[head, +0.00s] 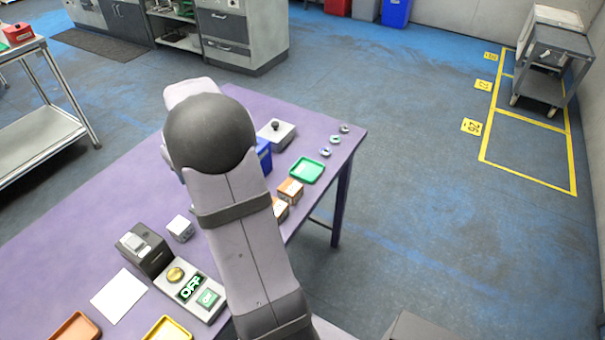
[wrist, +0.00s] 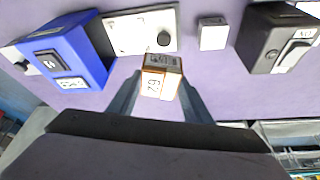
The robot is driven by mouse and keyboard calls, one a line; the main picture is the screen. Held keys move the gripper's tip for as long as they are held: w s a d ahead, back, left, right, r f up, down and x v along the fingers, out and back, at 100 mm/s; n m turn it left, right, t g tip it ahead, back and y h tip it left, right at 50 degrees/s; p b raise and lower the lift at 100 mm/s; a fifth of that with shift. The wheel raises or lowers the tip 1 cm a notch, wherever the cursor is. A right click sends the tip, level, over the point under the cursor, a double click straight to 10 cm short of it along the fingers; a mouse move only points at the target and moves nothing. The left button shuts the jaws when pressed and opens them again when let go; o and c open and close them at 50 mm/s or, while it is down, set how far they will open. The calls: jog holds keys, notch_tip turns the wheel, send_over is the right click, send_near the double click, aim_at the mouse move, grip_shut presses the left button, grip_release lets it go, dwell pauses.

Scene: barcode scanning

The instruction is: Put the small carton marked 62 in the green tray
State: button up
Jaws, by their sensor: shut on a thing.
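The small carton (wrist: 160,78) with orange-brown edges and a white label reading 62 is between the fingers of my gripper (wrist: 158,97) in the wrist view. My gripper is shut on it, and the purple table shows beyond. In the head view my arm hides the gripper and this carton. The green tray (head: 307,170) lies near the table's right edge in the head view and looks empty. It is not visible in the wrist view.
Two orange-and-white cartons (head: 290,190) (head: 280,208) stand near the green tray. A blue device (wrist: 66,52), a knobbed box (head: 277,133), a white carton (head: 180,229) and a black device (head: 145,248) stand on the table (head: 100,230). Orange (head: 76,328) and yellow (head: 168,330) trays lie in front.

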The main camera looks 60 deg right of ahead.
jog(key=s+d+m+g+h+p, duration=0.1)
jog(key=s+d+m+g, duration=0.1)
jog(key=s+d+m, duration=0.55)
jog(key=s+d+m+g+h, duration=0.15)
jog(key=s+d+m, duration=0.3)
jog(key=d, duration=0.65)
jog(key=s+d+m+g+h+p, duration=0.1)
jog(key=s+d+m+g, duration=0.2)
jog(key=s+d+m, duration=0.35)
jog(key=shift+m+t+y, duration=0.25)
jog(key=shift+m, duration=0.2)
jog(key=shift+w+d+f+p, duration=0.2)
jog(key=shift+d+f+p, duration=0.3)
jog(key=shift+f, duration=1.2)
jog(key=shift+w+d+f+p, duration=0.2)
jog(key=shift+d+f+p, duration=0.2)
jog(key=shift+f, duration=1.35)
jog(key=shift+w+d+f+p, duration=0.2)
jog(key=shift+d+f+p, duration=0.3)
jog(key=shift+f, duration=1.2)
jog(key=shift+a+f, duration=0.1)
jog(key=shift+f, duration=0.2)
jog(key=shift+f, duration=0.25)
jog(key=o, duration=1.3)
jog(key=shift+r, duration=0.1)
jog(key=shift+c, duration=0.2)
jog(key=shift+r, duration=0.1)
